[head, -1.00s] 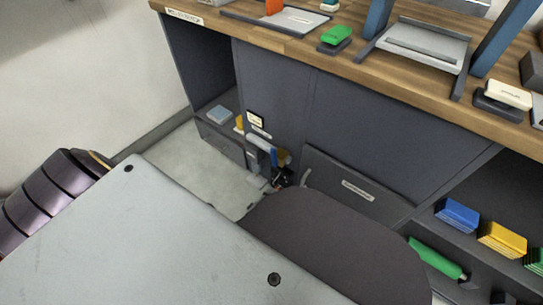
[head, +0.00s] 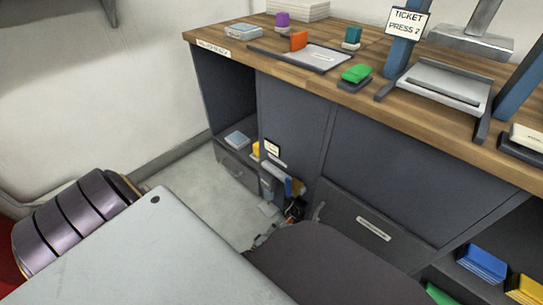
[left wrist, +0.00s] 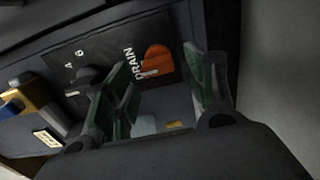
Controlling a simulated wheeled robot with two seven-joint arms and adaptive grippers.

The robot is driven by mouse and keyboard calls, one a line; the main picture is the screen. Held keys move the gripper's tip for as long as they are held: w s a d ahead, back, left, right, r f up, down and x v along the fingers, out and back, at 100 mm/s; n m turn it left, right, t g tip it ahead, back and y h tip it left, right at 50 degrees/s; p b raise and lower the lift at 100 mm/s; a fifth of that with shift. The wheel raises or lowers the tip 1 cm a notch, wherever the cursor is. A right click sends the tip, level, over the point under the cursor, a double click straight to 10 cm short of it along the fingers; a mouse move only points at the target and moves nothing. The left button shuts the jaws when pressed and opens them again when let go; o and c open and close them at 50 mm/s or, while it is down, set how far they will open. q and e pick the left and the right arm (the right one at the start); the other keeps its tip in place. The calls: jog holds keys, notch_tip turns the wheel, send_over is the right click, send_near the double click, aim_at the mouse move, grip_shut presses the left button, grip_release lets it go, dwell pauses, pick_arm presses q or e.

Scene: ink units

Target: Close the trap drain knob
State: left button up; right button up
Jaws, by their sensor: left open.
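The orange-red drain knob (left wrist: 157,60) sits on a dark panel beside the word DRAIN in the left wrist view. My left gripper (left wrist: 163,75) is open, with green-padded fingers on either side of the knob in the picture. Whether the fingers touch it, I cannot tell. In the head view the left gripper (head: 293,210) is small, low by the cabinet front, and partly hidden by my own arm. The drain knob cannot be made out there. My right gripper is not in view.
A dark dial (left wrist: 92,76) marked with numbers is beside the left finger. Blue and yellow parts (left wrist: 30,103) lie at the left of the wrist view. The cabinet (head: 290,115) carries a wooden worktop (head: 340,100) with stamps and a press. A grey drawer front (head: 365,225) is right of the gripper.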

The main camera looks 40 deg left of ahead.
pick_arm(q)
jog(key=shift+s+a, duration=0.15)
jog(key=shift+s, duration=1.3)
jog(key=shift+s+a, duration=0.1)
jog(key=shift+s, duration=1.35)
jog(key=shift+r, duration=0.15)
